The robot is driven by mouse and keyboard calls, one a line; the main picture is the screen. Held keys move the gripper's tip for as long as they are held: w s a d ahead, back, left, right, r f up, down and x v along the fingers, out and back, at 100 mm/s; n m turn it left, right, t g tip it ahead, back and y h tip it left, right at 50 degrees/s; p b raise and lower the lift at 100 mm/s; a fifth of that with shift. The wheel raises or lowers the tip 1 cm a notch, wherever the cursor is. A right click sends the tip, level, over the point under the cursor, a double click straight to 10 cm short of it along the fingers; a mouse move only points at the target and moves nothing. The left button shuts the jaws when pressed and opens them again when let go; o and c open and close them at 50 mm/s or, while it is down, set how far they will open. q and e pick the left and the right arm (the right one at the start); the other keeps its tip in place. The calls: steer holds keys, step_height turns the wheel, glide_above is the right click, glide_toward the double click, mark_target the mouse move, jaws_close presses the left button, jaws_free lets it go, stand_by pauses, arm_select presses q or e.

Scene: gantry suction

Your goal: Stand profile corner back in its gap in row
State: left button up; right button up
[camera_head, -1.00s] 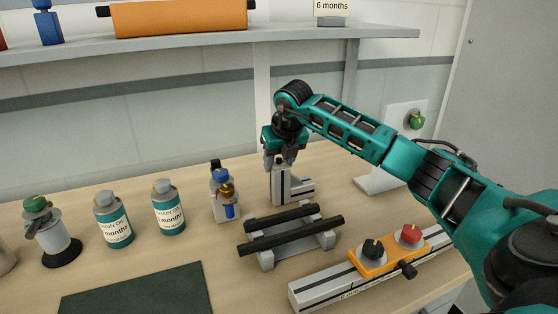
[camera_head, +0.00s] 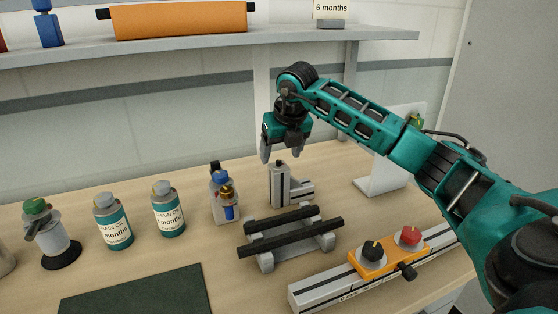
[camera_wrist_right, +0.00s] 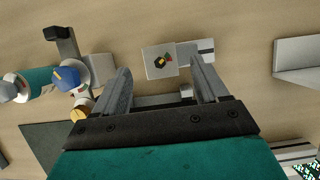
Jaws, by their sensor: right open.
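The profile corner (camera_head: 279,186) is a grey aluminium L-piece standing upright on the bench, behind the dark-barred rack. Its foot points right along the bench. In the right wrist view its top end (camera_wrist_right: 159,62) shows between and beyond the fingertips, with the foot reaching right. My right gripper (camera_head: 280,153) is open and empty just above the post, apart from it. Its two spread fingers also show in the right wrist view (camera_wrist_right: 160,72). My left gripper is not in view.
Left of the profile corner stand a small blue-capped bottle (camera_head: 222,203), two chain oil bottles (camera_head: 168,213) and a green-topped pump (camera_head: 50,236). A dark-barred rack (camera_head: 290,236) and an orange block with knobs (camera_head: 383,257) lie in front. A dark mat (camera_head: 140,293) lies front left.

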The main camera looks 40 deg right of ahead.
steer(key=d+v, duration=0.1)
steer(key=v, duration=0.6)
steer(key=shift+a+r, duration=0.35)
steer(key=shift+a, duration=0.2)
steer(key=shift+s, duration=0.15)
